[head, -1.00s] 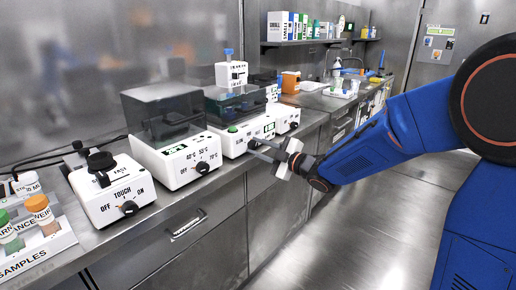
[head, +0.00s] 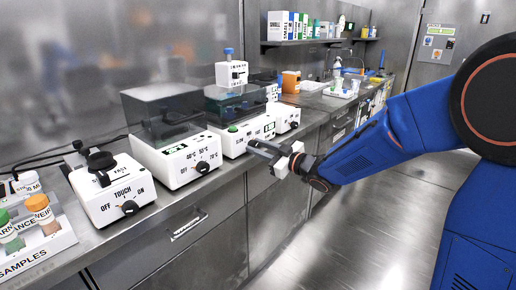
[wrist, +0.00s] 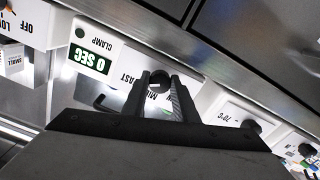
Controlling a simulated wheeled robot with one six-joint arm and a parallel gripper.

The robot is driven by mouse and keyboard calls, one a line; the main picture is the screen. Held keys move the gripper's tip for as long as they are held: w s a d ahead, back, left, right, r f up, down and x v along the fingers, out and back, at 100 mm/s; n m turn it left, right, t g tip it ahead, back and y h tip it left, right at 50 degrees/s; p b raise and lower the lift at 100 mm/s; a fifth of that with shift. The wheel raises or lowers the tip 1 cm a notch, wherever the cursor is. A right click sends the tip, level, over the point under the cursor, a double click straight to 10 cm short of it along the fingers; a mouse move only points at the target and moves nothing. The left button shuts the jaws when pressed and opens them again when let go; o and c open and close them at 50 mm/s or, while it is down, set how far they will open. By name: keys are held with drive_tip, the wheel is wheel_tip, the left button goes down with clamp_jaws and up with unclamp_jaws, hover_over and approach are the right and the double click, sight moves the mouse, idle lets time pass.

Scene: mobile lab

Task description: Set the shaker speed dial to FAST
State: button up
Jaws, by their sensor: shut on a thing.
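The shaker (head: 232,142) is the white unit with a dark lid and a green button, in the middle of the bench in the head view. In the wrist view its front panel (wrist: 105,82) shows upside down, with a CLAMP label, a 0 SEC display and partly covered FAST and MI... lettering. The dark speed dial (wrist: 158,82) sits between my fingertips. My gripper (wrist: 160,88) is shut on it; in the head view my gripper (head: 252,147) reaches the shaker's front from the right and hides the dial. I cannot tell which setting the dial points at.
To the left stand a heater unit (head: 182,165) with temperature marks and a TOUCH mixer (head: 112,192). Another white unit (head: 286,117) stands just beyond the shaker. A sample rack (head: 40,248) is at the front left. The floor (head: 370,230) in front is clear.

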drive_tip(key=shift+f, duration=0.15)
drive_tip(key=o, duration=1.1)
drive_tip(key=shift+c, duration=0.2)
drive_tip(key=shift+d, duration=0.1)
drive_tip(key=v, duration=1.7)
drive_tip(key=shift+s+d, duration=0.1)
drive_tip(key=shift+s, duration=0.05)
